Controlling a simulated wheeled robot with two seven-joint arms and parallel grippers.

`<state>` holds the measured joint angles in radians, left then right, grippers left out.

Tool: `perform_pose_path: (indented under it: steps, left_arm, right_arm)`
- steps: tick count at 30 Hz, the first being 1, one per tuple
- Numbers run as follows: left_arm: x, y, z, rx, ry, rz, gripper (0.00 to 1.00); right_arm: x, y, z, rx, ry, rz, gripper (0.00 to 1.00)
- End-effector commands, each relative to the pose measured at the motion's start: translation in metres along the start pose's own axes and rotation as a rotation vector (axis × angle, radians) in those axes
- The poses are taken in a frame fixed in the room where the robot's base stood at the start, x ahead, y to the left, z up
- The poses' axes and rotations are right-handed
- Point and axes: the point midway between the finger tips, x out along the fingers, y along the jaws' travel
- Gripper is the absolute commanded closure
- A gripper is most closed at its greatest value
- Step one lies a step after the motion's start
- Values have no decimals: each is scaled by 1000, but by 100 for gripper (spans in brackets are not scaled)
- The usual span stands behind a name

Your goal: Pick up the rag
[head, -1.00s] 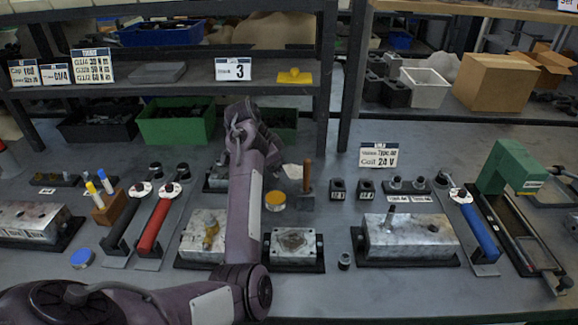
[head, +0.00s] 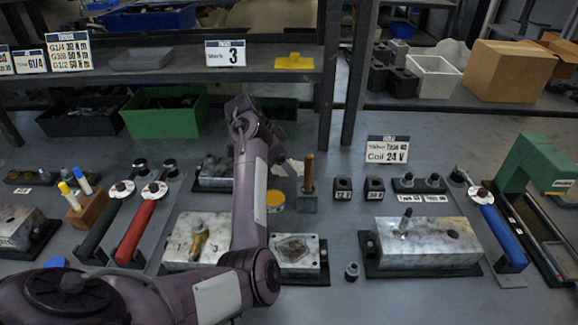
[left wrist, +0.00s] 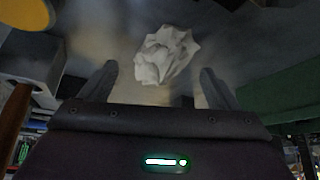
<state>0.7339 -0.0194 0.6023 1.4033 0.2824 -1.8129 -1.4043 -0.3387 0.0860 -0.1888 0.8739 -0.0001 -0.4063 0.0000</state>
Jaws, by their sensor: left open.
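The rag (left wrist: 165,55) is a crumpled white cloth lying on the grey bench top. In the left wrist view it sits ahead of the fingers, near the middle. In the head view the rag (head: 292,167) is a small pale patch just right of my left forearm, partly hidden by it. My left gripper (left wrist: 160,85) is open and empty, with one finger to each side below the rag; I see no contact. In the head view my left arm hides its fingertips. My right gripper is in neither view.
A yellow tin (head: 275,201) and a wooden-handled tool (head: 308,180) stand close to the rag. A green bin (head: 163,112) is behind, under the shelf (head: 150,85). Metal valve blocks (head: 425,243) are on the bench's near side.

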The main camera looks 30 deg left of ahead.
Motion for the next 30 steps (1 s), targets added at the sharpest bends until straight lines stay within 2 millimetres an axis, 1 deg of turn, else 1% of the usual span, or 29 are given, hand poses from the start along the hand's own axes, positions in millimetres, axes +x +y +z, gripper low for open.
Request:
perform_pose_path:
  steps: [1, 3, 11, 14, 22, 30]
  left_arm:
    - [7, 0, 0, 0, 0, 1, 17]
    - [12, 0, 0, 1, 0, 0, 17]
    - [15, 0, 0, 0, 0, -2, 17]
    - [15, 0, 0, 0, 0, -1, 29]
    - [15, 0, 0, 0, 0, -1, 64]
    - [15, 0, 0, 0, 0, -1, 65]
  right_arm:
    - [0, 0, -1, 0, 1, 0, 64]
    - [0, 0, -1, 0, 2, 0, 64]
    - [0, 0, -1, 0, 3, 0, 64]
    - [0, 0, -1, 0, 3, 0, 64]
    - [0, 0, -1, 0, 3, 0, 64]
    - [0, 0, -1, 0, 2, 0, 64]
